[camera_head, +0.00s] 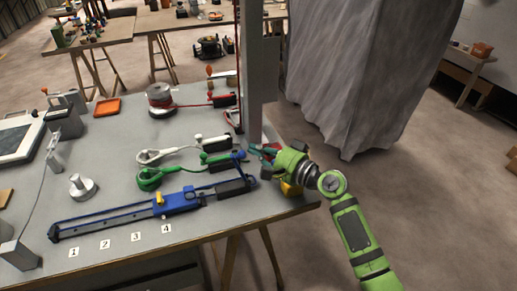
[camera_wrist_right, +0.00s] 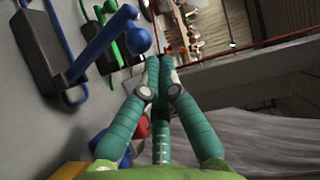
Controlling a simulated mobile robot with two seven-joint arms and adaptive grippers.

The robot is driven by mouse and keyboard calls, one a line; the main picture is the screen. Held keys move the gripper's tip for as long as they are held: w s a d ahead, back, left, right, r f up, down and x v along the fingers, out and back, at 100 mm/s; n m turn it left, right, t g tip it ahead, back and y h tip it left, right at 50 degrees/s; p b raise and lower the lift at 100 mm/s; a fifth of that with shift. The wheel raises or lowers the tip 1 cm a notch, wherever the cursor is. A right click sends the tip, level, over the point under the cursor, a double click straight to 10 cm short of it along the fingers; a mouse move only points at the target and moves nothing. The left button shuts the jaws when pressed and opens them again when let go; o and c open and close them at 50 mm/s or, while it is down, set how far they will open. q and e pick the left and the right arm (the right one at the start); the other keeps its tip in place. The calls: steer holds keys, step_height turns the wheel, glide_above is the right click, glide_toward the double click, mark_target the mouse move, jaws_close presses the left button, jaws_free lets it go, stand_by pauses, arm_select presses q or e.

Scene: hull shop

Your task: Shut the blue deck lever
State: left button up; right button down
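The blue deck lever (camera_head: 222,156) is a blue bar with round knobs, standing raised above a black housing (camera_head: 233,187) at the table's right side. In the right wrist view the lever (camera_wrist_right: 105,38) rises from its black housing (camera_wrist_right: 40,45) and ends in a blue knob. My right gripper (camera_head: 254,149) is just right of the lever, over the table's right edge. Its teal fingers (camera_wrist_right: 158,62) come together at the tips with nothing between them. They look apart from the knob. My left gripper is not in view.
A green lever (camera_wrist_right: 108,8) and a white line fitting (camera_head: 150,156) lie beyond the blue one. A blue track (camera_head: 120,217) runs left past number plates. A grey post (camera_head: 254,75) stands close behind my right gripper. Red and yellow parts (camera_head: 289,188) sit below it.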

steer(key=shift+a+r+h+p, duration=0.15)
steer(key=shift+a+h+p, duration=0.15)
steer(key=shift+p, duration=0.15)
steer(key=shift+s+n, duration=0.1)
steer(key=shift+n, duration=0.2)
